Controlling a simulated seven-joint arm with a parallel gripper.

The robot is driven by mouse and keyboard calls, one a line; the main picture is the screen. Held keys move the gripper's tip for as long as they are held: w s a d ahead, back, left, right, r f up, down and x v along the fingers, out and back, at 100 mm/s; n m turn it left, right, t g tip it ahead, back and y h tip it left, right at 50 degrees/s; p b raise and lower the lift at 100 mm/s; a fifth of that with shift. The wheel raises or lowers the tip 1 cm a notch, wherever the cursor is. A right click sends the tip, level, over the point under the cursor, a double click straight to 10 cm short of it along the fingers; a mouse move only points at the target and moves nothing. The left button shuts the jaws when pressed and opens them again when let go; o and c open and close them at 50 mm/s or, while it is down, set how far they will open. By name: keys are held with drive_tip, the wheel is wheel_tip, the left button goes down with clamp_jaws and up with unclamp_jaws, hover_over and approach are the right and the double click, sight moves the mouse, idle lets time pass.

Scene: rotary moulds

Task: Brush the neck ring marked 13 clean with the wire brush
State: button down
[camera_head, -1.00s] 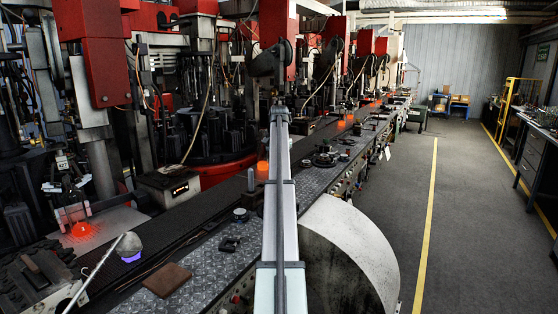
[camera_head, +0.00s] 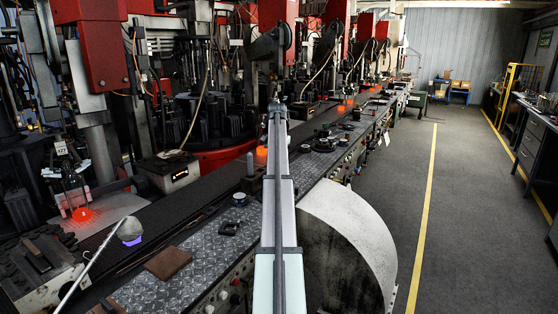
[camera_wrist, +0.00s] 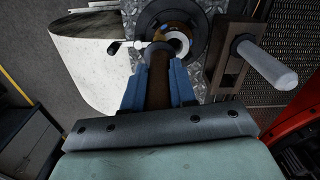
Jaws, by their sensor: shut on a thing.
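In the wrist view my gripper (camera_wrist: 160,92) is shut on a brown, rod-like handle (camera_wrist: 159,72), which I take for the wire brush. The handle's far end reaches a dark round ring-shaped part (camera_wrist: 149,18) with a pale bore. Brown and bluish bits show at that end, but bristles are not clear. Whether the brush touches the ring cannot be told. No number 13 is readable, so I cannot tell if this is the named neck ring. In the head view my own arm runs up the middle and hides the work spot.
Beside the ring stands a bracket with a grey peg (camera_wrist: 267,66). In the head view a steel tread-plate bench (camera_head: 186,262) bears a brown block (camera_head: 167,263). A conveyor runs alongside with glowing orange pieces (camera_head: 82,214). A large pale drum (camera_head: 350,240) is right of my arm; the aisle is clear.

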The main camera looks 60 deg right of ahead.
drive_tip(key=shift+a, duration=0.15)
wheel_tip(320, 180, up, 2)
drive_tip(key=shift+r, duration=3.1)
